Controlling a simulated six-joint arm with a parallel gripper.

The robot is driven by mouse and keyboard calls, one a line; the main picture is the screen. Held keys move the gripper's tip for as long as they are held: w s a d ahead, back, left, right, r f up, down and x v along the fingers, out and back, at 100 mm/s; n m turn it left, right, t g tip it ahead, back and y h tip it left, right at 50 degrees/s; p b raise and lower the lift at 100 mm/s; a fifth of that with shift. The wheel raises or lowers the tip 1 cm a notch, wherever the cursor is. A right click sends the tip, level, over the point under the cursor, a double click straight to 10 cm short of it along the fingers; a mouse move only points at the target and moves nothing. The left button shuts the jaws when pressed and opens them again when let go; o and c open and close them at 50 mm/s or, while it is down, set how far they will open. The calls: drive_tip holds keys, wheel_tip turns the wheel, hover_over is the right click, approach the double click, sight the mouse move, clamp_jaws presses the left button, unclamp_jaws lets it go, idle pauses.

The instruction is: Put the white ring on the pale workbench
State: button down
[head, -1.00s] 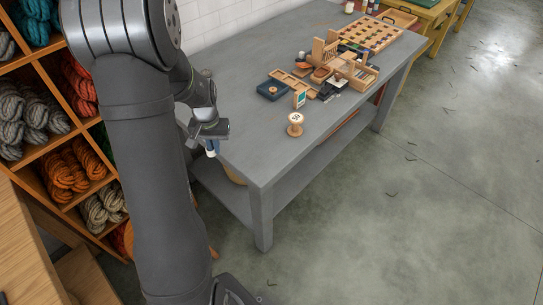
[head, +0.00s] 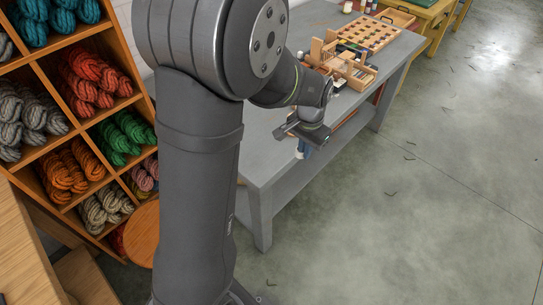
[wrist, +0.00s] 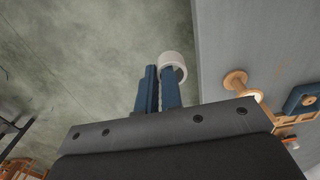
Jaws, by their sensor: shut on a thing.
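My gripper (wrist: 158,86) shows at the bottom centre of the wrist view. Its blue fingers are close together and shut on the white ring (wrist: 173,58), which sits at the tip of the right finger. In the head view my gripper (head: 301,148) hangs by the front edge of the grey workbench (head: 262,178), and the ring is too small to make out clearly. In the wrist view the ring shows against the floor, just left of the grey bench's edge. A pale wooden top (head: 22,225) is at the lower left of the head view.
A round wooden stamp (wrist: 236,80) and a blue box (wrist: 301,99) sit on the grey bench. Wooden trays and boxes (head: 368,36) stand at its far end. Shelves of wool skeins (head: 75,160) and a round wooden stool (head: 143,233) are at left. Open floor (head: 400,220) lies at right.

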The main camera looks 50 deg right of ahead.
hover_over(274, 158)
wheel_tip(274, 158, down, 7)
drive_tip(key=shift+s+f, duration=0.1)
drive_tip(key=shift+f, duration=1.7)
drive_tip(key=shift+f, duration=0.15)
drive_tip(key=c, duration=1.9)
unclamp_jaws()
drive_tip(key=shift+f, duration=0.1)
drive_tip(key=shift+c, duration=0.2)
drive_tip(key=o, duration=0.4)
drive_tip(key=shift+c, duration=0.2)
